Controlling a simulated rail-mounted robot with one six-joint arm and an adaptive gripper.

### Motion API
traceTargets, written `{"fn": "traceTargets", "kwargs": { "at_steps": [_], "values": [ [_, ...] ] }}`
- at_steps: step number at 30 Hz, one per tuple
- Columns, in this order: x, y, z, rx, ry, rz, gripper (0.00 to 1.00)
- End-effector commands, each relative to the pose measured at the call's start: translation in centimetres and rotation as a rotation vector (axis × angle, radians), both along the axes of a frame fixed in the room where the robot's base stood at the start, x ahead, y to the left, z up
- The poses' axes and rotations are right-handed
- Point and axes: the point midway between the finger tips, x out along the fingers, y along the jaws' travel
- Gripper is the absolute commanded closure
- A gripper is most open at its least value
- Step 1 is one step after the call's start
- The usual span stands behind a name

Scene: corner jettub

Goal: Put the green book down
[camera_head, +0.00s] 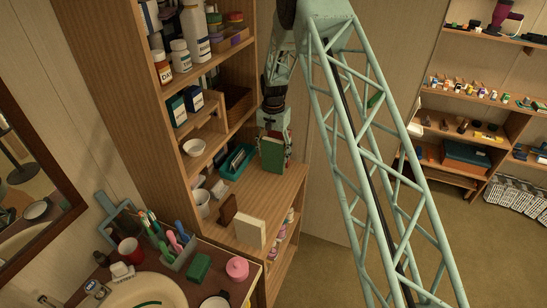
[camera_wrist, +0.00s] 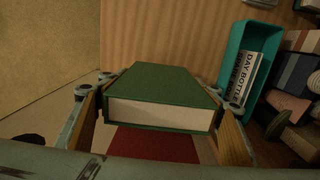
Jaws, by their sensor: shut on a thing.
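The green book (camera_head: 272,155) is upright in my gripper (camera_head: 273,135) in the head view, above the wooden counter (camera_head: 285,185) of the shelf unit. In the wrist view the green book (camera_wrist: 165,92) sits between the two fingers of my gripper (camera_wrist: 158,112), with its pale page edge facing the camera. My gripper is shut on it. A dark red surface (camera_wrist: 155,145) shows below the book in the wrist view. I cannot tell whether the book's lower edge touches the counter.
A teal tray (camera_head: 237,161) holding items lies just left of the book; it also shows in the wrist view (camera_wrist: 233,62). A cream book (camera_head: 250,231) and a brown block (camera_head: 228,210) stand nearer on the counter. Bare counter lies between them and the green book.

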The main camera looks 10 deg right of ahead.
Motion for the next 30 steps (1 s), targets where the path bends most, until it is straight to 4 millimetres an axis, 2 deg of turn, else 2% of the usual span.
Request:
{"fn": "traceTargets", "kwargs": {
  "at_steps": [7,22,23,27,30],
  "values": [
    [0.1,0.0,-1.6,0.0,-0.002,0.0,0.57],
    [0.1,0.0,-2.1,0.0,-0.003,0.0,0.57],
    [0.1,0.0,-2.1,0.0,-0.002,0.0,0.4],
    [0.1,0.0,-2.1,0.0,-0.002,0.0,0.27],
    [0.1,0.0,-2.0,0.0,-0.002,0.0,0.27]
  ]
}}
